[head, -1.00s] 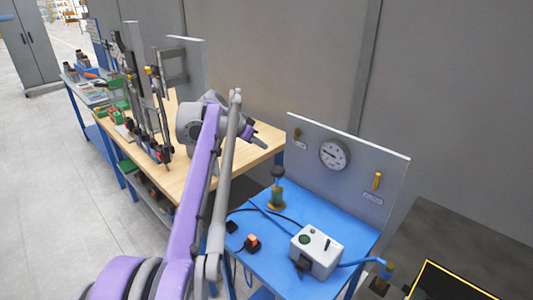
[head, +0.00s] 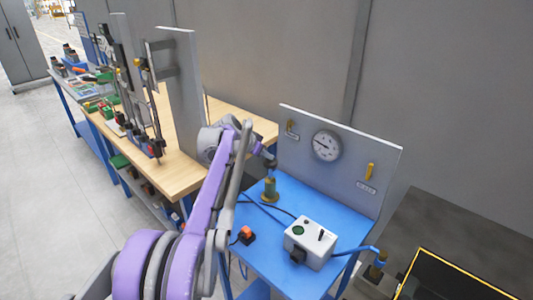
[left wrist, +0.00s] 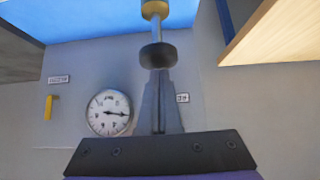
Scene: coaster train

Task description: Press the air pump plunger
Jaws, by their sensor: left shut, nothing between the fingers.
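The air pump (head: 270,189) is a brass-coloured cylinder standing upright on the blue bench. In the left wrist view, which shows the scene upside down, its brass body (left wrist: 155,9) is at the top edge, with a pale rod and a dark round plunger knob (left wrist: 158,56). The rod shows between knob and body, so the plunger is up. My left gripper (head: 270,164) is shut and empty, right at the knob and above the pump body. I cannot tell whether the fingertips touch the knob. My right gripper is not in view.
A grey panel behind the pump carries a round gauge (head: 327,146) and yellow handles (head: 369,171). A wooden table (head: 185,172) adjoins at left.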

